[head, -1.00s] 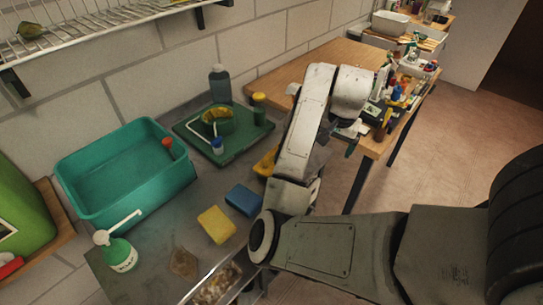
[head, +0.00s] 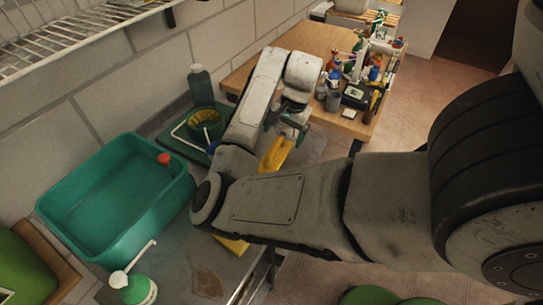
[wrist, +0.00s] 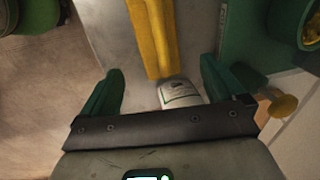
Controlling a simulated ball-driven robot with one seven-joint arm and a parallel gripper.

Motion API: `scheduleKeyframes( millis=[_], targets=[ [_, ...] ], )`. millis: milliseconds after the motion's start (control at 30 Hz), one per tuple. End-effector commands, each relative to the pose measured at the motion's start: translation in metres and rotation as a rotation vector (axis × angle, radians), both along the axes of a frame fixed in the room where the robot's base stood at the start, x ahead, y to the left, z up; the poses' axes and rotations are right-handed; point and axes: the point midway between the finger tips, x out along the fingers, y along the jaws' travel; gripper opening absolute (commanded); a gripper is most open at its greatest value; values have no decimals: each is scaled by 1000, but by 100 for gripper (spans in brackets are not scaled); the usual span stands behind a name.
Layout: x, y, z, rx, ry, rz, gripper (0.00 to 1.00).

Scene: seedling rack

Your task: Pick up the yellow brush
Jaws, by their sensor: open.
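The yellow brush (head: 275,153) lies on the grey metal counter, just below my gripper (head: 286,129) in the head view. In the wrist view the brush (wrist: 153,38) is a long yellow bar running up from between and beyond the fingertips to the top edge. My gripper (wrist: 160,82) is open, with its green fingers apart and the brush's near end around the gap. A white labelled item (wrist: 180,93) shows between the fingers at that end; I cannot tell whether it touches the brush. My arm hides part of the counter.
A green pot (head: 205,122) and dark bottle (head: 199,86) stand behind. A yellow sponge (head: 232,245) is mostly hidden by my arm. A wooden table (head: 335,45) holds several bottles.

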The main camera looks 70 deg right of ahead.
Motion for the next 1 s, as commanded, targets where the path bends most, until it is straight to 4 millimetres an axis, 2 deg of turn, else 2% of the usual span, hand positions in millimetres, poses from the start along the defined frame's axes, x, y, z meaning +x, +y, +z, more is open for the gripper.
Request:
scheduleKeyframes(
  millis=[133,367,633,767,967,1000],
  targets=[
    [4,0,-19,1,1,3,96],
    [7,2,-33,2,1,2,96],
    [13,5,-70,2,1,2,96],
    [14,5,-77,-1,-1,2,96],
    [14,5,-78,-1,-1,2,96],
    [14,5,-78,-1,-1,2,92]
  ],
)
